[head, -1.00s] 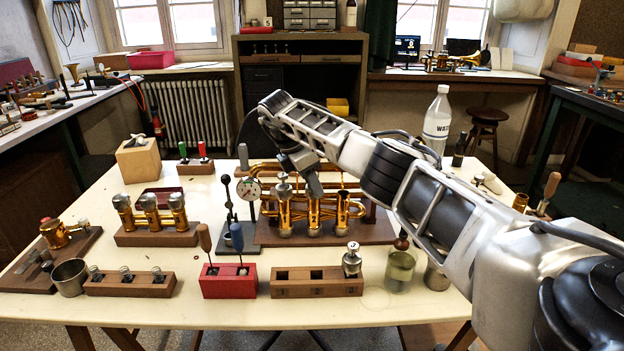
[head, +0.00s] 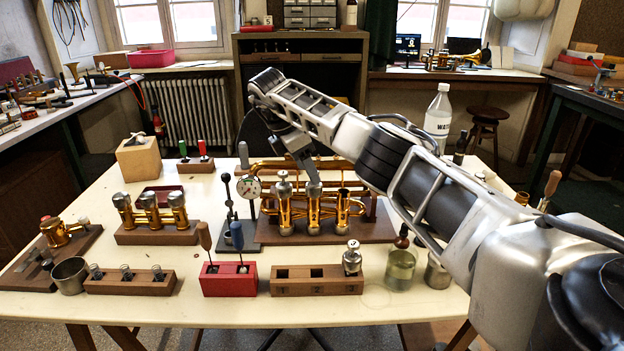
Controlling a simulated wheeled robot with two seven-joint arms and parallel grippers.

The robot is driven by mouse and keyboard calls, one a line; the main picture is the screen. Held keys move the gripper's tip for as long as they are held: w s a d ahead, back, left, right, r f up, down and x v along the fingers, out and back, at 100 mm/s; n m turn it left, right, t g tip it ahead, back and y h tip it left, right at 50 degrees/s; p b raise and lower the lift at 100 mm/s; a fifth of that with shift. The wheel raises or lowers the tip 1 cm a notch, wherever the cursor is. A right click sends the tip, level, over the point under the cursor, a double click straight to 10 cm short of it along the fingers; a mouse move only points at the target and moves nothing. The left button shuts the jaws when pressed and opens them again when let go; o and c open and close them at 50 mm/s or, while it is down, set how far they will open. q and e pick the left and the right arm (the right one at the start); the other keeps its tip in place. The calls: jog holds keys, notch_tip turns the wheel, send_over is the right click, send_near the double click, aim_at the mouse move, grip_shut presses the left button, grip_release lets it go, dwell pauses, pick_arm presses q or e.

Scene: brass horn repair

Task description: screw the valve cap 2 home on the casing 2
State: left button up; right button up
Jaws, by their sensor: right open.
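The horn (head: 290,225) stands on a wooden base with three brass casings side by side. Casing 2 (head: 313,212) is the middle one. My right gripper (head: 314,186) points down from above at the top of casing 2, with its fingers open. Valve cap 2 cannot be made out clearly; the grey fingers cover the top of that casing. The left casing (head: 284,212) carries a silver cap with a knob on top. The right casing (head: 343,212) shows no cap. My left gripper is not in view.
A wooden cap block (head: 317,282) in front has two empty sockets and one silver cap (head: 352,258) at its right end. A red block (head: 229,282) holds two screwdrivers. A dial gauge stand (head: 240,235) is close left of the horn. A glass jar (head: 400,268) and a water bottle (head: 437,118) stand right.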

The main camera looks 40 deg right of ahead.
jog(key=v, duration=1.1)
jog(key=n+t+y+b, duration=0.2)
jog(key=n+t+y, duration=0.1)
jog(key=n, duration=0.9)
send_over(311, 187)
notch_tip(311, 187, down, 3)
jog(key=s+d+r+n+t+y+b, duration=0.25)
jog(key=s+n, duration=0.35)
jog(key=n, duration=0.6)
jog(key=x, duration=1)
jog(key=d+x, duration=0.1)
jog(key=x, duration=0.4)
jog(key=shift+w+f+b, duration=0.1)
jog(key=shift+w+b, duration=0.15)
jog(key=shift+b, duration=0.15)
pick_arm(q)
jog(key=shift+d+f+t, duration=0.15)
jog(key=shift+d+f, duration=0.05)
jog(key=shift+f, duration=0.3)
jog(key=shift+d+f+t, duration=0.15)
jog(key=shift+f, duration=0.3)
